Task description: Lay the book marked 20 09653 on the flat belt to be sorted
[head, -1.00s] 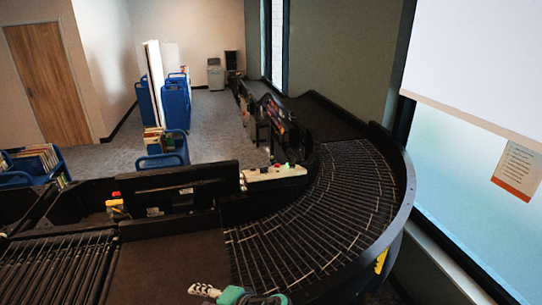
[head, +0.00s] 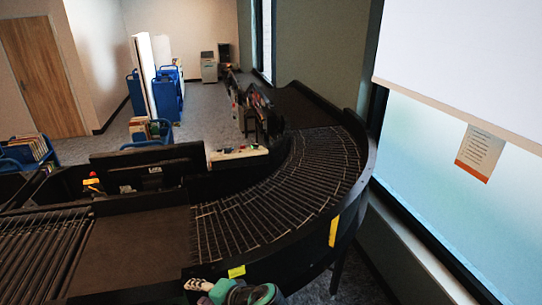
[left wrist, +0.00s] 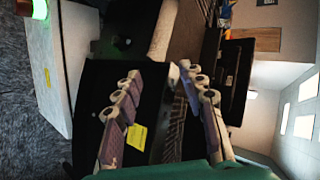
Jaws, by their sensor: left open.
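No book with a readable 20 09653 mark shows in any view. The flat belt (head: 140,245) is the dark smooth section between the straight rollers and the curved rollers in the head view. My left gripper (head: 197,285) shows at the bottom edge of the head view, in front of the sorter's near edge, partly cut off. In the left wrist view my left gripper (left wrist: 160,72) has its two padded fingers apart, with nothing between them but the dark sorter side behind. My right gripper is not in view.
Straight rollers (head: 40,250) lie left of the flat belt, and curved rollers (head: 285,185) bend away to the right. A raised black rim (head: 345,195) borders the curve. Book carts (head: 30,150) stand behind on the left. A window wall is on the right.

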